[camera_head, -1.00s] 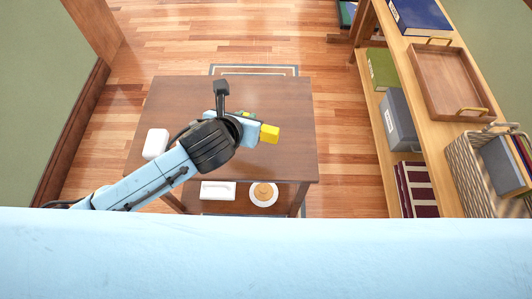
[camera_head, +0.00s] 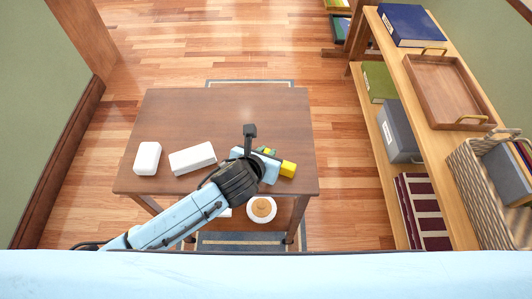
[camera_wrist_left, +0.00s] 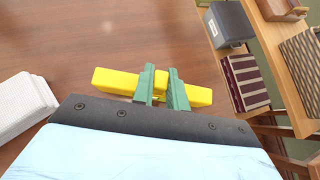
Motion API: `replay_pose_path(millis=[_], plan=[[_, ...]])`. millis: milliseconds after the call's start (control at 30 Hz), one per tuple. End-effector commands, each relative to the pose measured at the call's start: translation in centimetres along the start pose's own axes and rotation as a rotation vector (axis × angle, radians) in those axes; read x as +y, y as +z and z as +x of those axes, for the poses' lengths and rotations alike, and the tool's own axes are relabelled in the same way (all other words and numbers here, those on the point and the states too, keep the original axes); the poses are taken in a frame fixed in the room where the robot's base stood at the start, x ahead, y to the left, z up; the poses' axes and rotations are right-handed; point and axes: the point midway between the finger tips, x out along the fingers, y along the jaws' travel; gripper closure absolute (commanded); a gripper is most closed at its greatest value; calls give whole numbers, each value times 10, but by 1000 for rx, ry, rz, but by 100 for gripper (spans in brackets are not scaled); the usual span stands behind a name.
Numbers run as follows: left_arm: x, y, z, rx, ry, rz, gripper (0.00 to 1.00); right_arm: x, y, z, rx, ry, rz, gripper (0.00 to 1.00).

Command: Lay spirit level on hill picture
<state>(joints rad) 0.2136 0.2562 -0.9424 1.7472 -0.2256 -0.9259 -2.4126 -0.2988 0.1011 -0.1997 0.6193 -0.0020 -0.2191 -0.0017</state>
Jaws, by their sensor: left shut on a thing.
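The spirit level is a yellow bar (camera_wrist_left: 117,82) that shows in the left wrist view, and one end of it (camera_head: 288,169) shows in the head view. My left gripper (camera_wrist_left: 161,92) is shut on it with green fingers near its middle. The gripper (camera_head: 268,157) is over the right front part of the brown table (camera_head: 225,115). I cannot tell how far the level is above the tabletop. I cannot make out the hill picture in either view. My right gripper is out of view.
A rounded white block (camera_head: 148,158) and a white box (camera_head: 193,158) lie on the table left of my gripper. A round white item (camera_head: 261,209) is on the table's lower shelf. A shelf unit with a wooden tray (camera_head: 445,92) stands at right. The table's back is clear.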

Motion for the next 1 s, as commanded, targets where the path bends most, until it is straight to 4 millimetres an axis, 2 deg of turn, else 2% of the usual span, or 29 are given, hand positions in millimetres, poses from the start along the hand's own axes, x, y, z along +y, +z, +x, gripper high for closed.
replay_pose_path(millis=[267, 300, 433, 767, 867, 1000], plan=[[0, 0, 1, -2, 1, 1, 93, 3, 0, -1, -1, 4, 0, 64], [0, 0, 1, -1, 1, 1, 82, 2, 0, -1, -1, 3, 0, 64], [0, 0, 0, -1, 1, 0, 65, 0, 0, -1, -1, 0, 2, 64], [0, 2, -1, -2, 0, -1, 64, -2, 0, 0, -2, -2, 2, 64], [0, 2, -10, -1, 0, 1, 64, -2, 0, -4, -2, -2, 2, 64], [0, 3, -36, -2, -1, 2, 64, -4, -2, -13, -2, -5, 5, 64]])
